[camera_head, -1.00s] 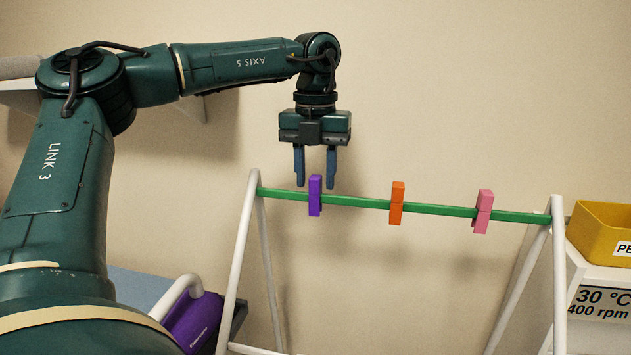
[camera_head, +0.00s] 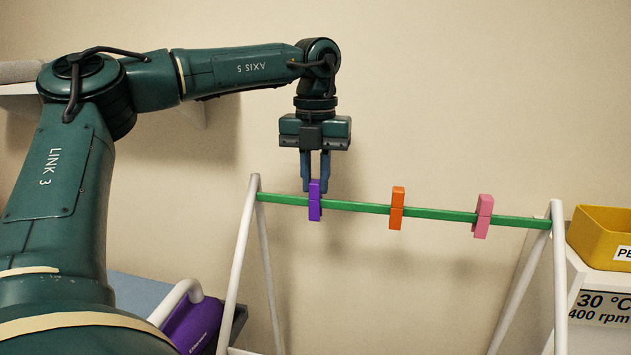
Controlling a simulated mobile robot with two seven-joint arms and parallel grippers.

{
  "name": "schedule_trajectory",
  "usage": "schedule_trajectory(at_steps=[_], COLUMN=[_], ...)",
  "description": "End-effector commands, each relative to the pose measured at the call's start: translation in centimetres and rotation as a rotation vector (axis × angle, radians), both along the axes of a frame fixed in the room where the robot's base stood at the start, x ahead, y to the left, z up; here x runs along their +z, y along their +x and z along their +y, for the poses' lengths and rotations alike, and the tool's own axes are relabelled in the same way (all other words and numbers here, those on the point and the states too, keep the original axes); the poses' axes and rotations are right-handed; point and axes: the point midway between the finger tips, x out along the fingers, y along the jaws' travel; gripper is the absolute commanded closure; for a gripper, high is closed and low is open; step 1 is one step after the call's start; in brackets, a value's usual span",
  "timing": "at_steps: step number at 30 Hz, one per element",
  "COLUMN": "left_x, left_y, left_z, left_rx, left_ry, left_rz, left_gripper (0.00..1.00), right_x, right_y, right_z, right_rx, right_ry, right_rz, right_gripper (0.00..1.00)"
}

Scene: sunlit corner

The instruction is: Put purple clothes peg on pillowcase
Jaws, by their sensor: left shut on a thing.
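The purple clothes peg (camera_head: 314,207) sits upright on the green line (camera_head: 355,207) of a white drying rack, near its left end. My left gripper (camera_head: 315,187) points straight down from above, its blue fingers shut on the upper part of the purple peg. The peg is still around the green line. I do not see a pillowcase that I can make out. My right gripper is not in view.
An orange peg (camera_head: 397,209) and a pink peg (camera_head: 483,216) are clipped farther right on the same line. A yellow bin (camera_head: 597,236) stands on a white unit at the right. A purple iron-like object (camera_head: 194,325) lies at the lower left.

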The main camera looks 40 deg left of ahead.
Motion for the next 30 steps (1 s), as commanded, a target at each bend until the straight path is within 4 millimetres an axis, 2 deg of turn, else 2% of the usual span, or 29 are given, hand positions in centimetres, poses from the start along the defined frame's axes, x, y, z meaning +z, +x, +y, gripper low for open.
schedule_trajectory(at_steps=[2, 6, 15, 30], left_x=[0.4, 3.3, 6.9, 7.0], left_y=[0.0, 0.0, 0.0, 0.0], left_z=[0.0, 0.0, 0.0, 0.0], left_rx=[0.0, 0.0, 0.001, 0.0], left_ry=[0.0, 0.002, 0.0, 0.0], left_rz=[-0.001, -0.002, -0.001, 0.0], left_gripper=[0.94, 0.94, 0.94, 0.94], right_x=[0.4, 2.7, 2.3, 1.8], right_y=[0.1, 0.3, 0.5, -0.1], right_z=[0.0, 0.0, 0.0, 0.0], right_rx=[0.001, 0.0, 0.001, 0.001], right_ry=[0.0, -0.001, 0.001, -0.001], right_rz=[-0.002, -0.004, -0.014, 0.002], right_gripper=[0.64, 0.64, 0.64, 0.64])
